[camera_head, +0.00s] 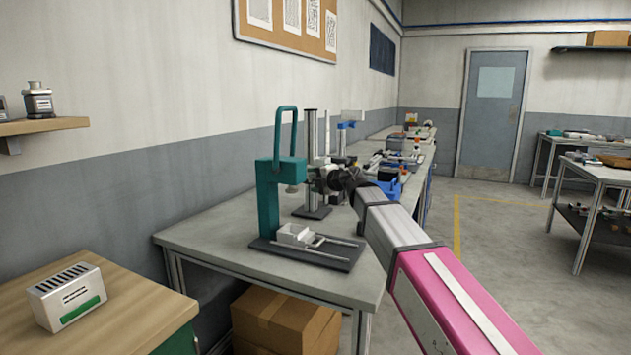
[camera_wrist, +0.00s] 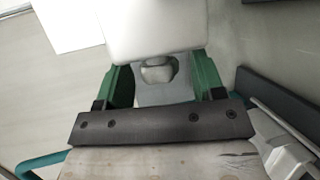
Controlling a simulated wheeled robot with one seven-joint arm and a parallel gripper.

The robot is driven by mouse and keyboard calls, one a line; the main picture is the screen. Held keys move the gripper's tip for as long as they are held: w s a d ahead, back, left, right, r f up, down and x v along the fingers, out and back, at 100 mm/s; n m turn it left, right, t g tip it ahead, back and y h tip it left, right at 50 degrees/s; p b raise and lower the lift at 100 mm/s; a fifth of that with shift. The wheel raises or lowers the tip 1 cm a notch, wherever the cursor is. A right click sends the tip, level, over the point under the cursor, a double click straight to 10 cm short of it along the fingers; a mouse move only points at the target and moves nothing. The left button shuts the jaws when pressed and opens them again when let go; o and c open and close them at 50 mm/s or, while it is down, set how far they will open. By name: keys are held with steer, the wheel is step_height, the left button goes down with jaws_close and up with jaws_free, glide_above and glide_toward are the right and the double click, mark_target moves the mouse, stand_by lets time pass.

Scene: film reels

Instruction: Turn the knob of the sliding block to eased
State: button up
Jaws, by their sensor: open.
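The teal press-like stand (camera_head: 268,200), with a loop handle on top, stands on the grey bench. Its dark base plate (camera_head: 335,254) carries the pale sliding block (camera_head: 295,235) on two thin rails. In the wrist view the pale block (camera_wrist: 287,156) shows at the lower right, partly cut off. My gripper (camera_head: 316,181) is open at the stand's right side, above the block and apart from it. In the wrist view a pale body with a rounded grey part lies between green side pieces; I cannot tell what it is. The knob and its marking cannot be made out.
A grey post stand (camera_head: 311,160) is close behind my gripper. More equipment lines the bench (camera_head: 215,240) farther back. A white slotted box (camera_head: 68,297) sits on the wooden table at lower left. Cardboard boxes (camera_head: 285,318) are under the bench.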

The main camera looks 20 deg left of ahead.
steer(key=c, duration=0.9)
steer(key=shift+r+h, duration=0.1)
steer(key=shift+h, duration=0.2)
steer(key=shift+r+n+g+h, duration=0.1)
steer(key=shift+n+g+h, duration=0.6)
steer(key=shift+h, duration=1)
steer(key=o, duration=0.9)
